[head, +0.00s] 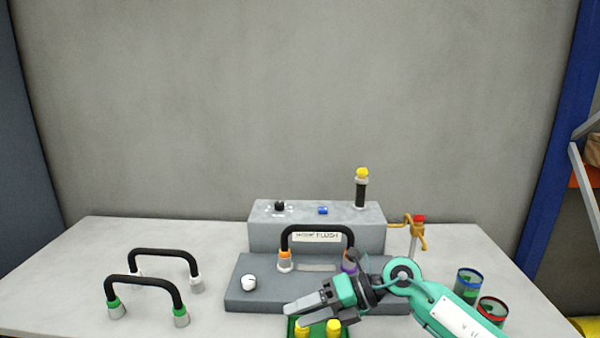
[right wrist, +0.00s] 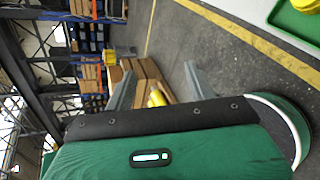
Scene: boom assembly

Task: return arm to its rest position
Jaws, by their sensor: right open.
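My right gripper (head: 300,311) reaches in from the lower right and points left, over the front of the table. In the right wrist view its two fingers (right wrist: 158,82) stand apart with nothing between them. In the head view it is above and partly in front of a green tray (head: 290,326) holding yellow pieces (head: 333,327). The teal right arm (head: 450,315) crosses the table's front right part. My left arm and gripper do not show.
Two black handles (head: 145,282) (head: 165,254) stand at left. Two cups (head: 468,281) (head: 492,309) stand close to my right arm. The table's (head: 50,285) far left is clear.

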